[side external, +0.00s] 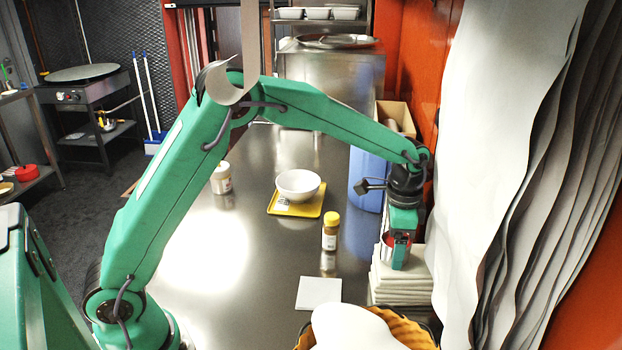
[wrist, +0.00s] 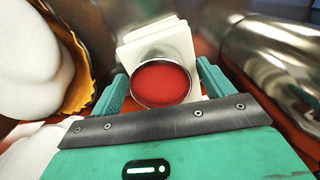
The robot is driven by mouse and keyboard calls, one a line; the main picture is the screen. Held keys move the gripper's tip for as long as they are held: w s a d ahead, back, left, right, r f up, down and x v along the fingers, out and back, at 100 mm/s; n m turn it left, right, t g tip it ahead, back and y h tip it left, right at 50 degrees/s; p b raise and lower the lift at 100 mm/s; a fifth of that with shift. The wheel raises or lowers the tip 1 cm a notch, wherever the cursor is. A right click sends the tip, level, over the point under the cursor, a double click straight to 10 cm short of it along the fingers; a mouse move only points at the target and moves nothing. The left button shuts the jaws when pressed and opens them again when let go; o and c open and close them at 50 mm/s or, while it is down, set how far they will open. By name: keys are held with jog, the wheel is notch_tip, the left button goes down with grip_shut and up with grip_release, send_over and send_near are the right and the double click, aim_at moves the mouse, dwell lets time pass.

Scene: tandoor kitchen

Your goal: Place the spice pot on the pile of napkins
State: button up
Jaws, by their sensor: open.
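The spice pot (wrist: 160,83) is a round metal pot filled with red powder. In the wrist view it stands between the two fingers of my gripper (wrist: 160,88), which are open around it. In the side view my gripper (side external: 397,262) points down over the pile of napkins (side external: 402,288), and the pot (side external: 389,241) shows only partly between the fingers. The pile is a stack of folded cream cloths; it also shows beyond the pot in the wrist view (wrist: 158,42). The pot appears upright at the pile's top, its base hidden.
A white bowl (side external: 298,184) sits on a yellow tray (side external: 275,208). A blue container (side external: 368,180) stands behind. A basket (side external: 415,333) is in front; pale sheets (side external: 490,150) hang right.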

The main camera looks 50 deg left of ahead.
aim_at(392, 239)
notch_tip(392, 239, up, 12)
jog(key=shift+r, duration=0.15)
dwell(0.7)
dwell(0.5)
jog(key=s+a+r+n+t, duration=0.1)
jog(key=s+a+r+n, duration=0.2)
jog(key=s, duration=0.4)
jog(key=s+a+r+n+t, duration=0.1)
jog(key=s+a+r+t, duration=0.15)
jog(key=s+a, duration=0.35)
jog(key=s+a+f+n+t, duration=0.1)
jog(key=s+f+n, duration=0.1)
jog(key=s, duration=0.5)
jog(key=s+a+f+n+t, duration=0.1)
jog(key=s+f+n, duration=0.1)
jog(key=s, duration=0.6)
jog(key=shift+a+n, duration=0.4)
jog(key=shift+n, duration=0.1)
jog(key=shift+f, duration=0.1)
